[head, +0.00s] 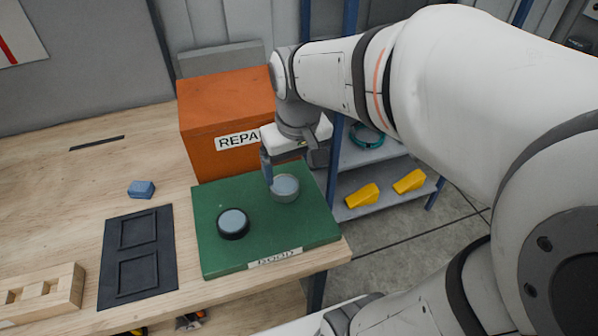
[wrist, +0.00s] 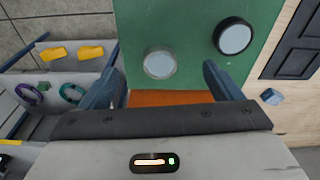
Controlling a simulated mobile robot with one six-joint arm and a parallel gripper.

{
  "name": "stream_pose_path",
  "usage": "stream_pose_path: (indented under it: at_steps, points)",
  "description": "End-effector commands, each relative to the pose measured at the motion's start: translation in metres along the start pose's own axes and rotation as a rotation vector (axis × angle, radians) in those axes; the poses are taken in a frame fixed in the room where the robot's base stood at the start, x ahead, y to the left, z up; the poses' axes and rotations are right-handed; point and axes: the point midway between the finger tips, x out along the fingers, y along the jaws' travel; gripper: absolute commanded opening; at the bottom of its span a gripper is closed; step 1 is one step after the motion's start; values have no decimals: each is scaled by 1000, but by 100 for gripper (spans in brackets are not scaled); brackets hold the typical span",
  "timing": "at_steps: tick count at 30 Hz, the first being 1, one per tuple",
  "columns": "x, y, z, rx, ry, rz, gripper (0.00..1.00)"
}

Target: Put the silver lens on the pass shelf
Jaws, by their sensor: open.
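The silver lens (head: 285,188), a round glass disc with a grey rim, lies on the green board (head: 215,255) near its back right. It also shows in the wrist view (wrist: 159,64), between and beyond the fingertips. My gripper (head: 291,172) is open and empty, just above and behind the silver lens; I cannot tell whether a finger touches it. In the wrist view both blue fingers (wrist: 162,80) are spread wide. A blue-post shelf unit (head: 352,155) stands right of the table; no pass label is readable on it.
A black-rimmed lens (head: 233,224) lies on the board. An orange box (head: 228,105) marked "REPA…" stands behind it. A black two-slot tray (head: 138,258), a blue block (head: 141,189) and a wooden block (head: 42,292) are left. Yellow pieces (head: 362,195) and a teal ring (head: 366,137) occupy the shelves.

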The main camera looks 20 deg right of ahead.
Motion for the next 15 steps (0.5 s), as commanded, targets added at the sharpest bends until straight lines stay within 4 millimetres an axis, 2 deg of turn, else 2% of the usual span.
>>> stream_pose_path:
  at_steps: [1,3,6,10,15]
  points:
    - [-2,-2,17,18,29,3,86]
    - [-1,-4,35,43,61,5,86]
    - [1,-5,53,72,96,6,86]
    - [4,-1,65,91,119,8,86]
    - [4,-1,67,95,121,7,86]
